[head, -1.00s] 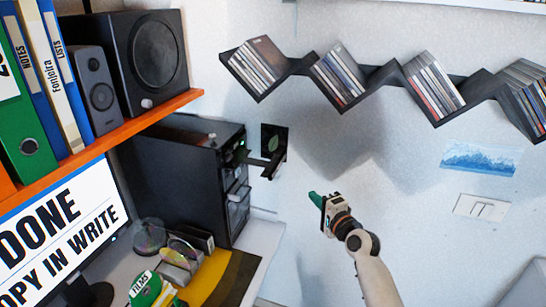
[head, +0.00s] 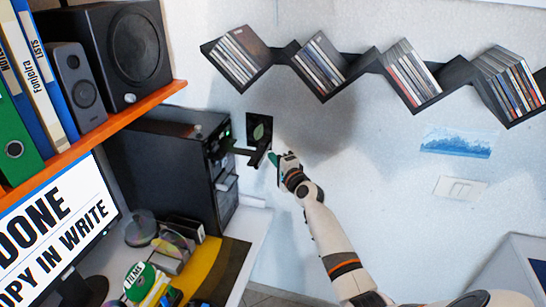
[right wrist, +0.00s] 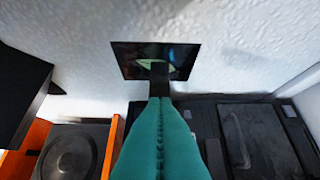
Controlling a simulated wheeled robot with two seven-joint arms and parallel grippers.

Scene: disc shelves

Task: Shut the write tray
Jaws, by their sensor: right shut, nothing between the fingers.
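The black disc copier tower (head: 165,165) stands at the left on the desk. One dark tray (head: 259,157) sticks out to the right from the upper part of its front. My right gripper (head: 273,158) is shut and empty, just to the right of the tray's outer end. In the right wrist view its teal fingers (right wrist: 161,103) lie together, with the dark end of the tray (right wrist: 160,76) right beyond the tips. I cannot tell whether they touch. My left gripper is out of view.
A dark picture with a leaf (head: 258,127) is on the wall behind the tray. A zigzag shelf (head: 371,62) with discs hangs above. An orange shelf (head: 95,132) with speakers and binders is at the left. A monitor (head: 55,225) reads "DONE" and "OPY IN WRITE".

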